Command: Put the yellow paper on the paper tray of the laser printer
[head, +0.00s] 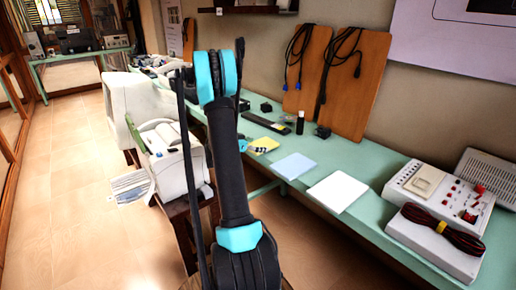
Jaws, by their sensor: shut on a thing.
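The yellow paper (265,144) shows at the green table's front edge, just right of my arm; I cannot tell whether it touches the table. My gripper (249,148) is mostly hidden behind my arm, with only a small part showing at the yellow paper's left side. It is shut on the yellow paper. The white laser printer (168,164) stands left of my arm on a dark wooden stand, partly covered by the arm. A light tray-like part with printed sheets (129,186) juts from its left side.
A blue sheet (294,166) and a white sheet (337,192) lie on the green table (372,170). A white device with red cable (440,212) is at right. Two wooden boards (352,84) lean on the wall. The floor at left (75,200) is clear.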

